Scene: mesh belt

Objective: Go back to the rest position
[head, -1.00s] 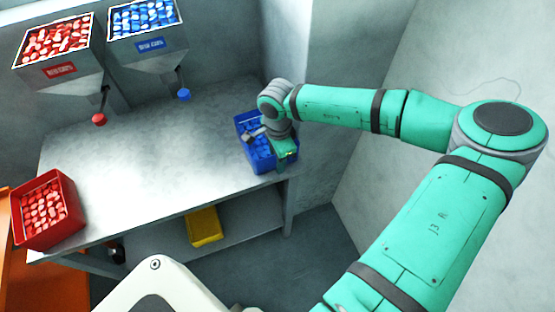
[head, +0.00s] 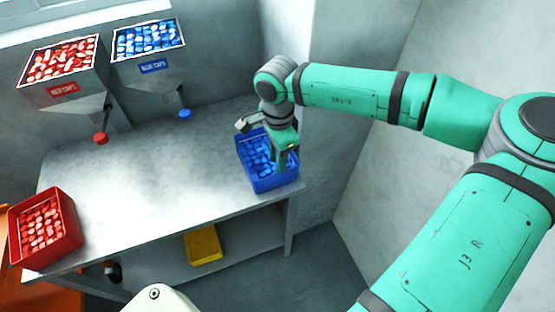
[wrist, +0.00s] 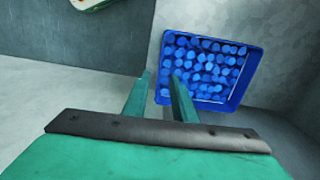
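My gripper (head: 283,158) is at the end of my green arm, over the back right part of the blue crate. The blue crate (head: 276,184) stands at the right end of the steel table (head: 150,180) and holds many blue caps. It also shows beyond the fingers in the wrist view (wrist: 246,75), where the right finger overlaps its near wall. My wrist hides part of the crate's back edge in the head view.
A red crate (head: 72,243) of red caps stands at the table's left end. Red-cap (head: 65,104) and blue-cap (head: 153,74) hoppers hang at the back wall. A yellow bin (head: 203,246) is on the lower shelf. A wall rises right of the table. The table's middle is clear.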

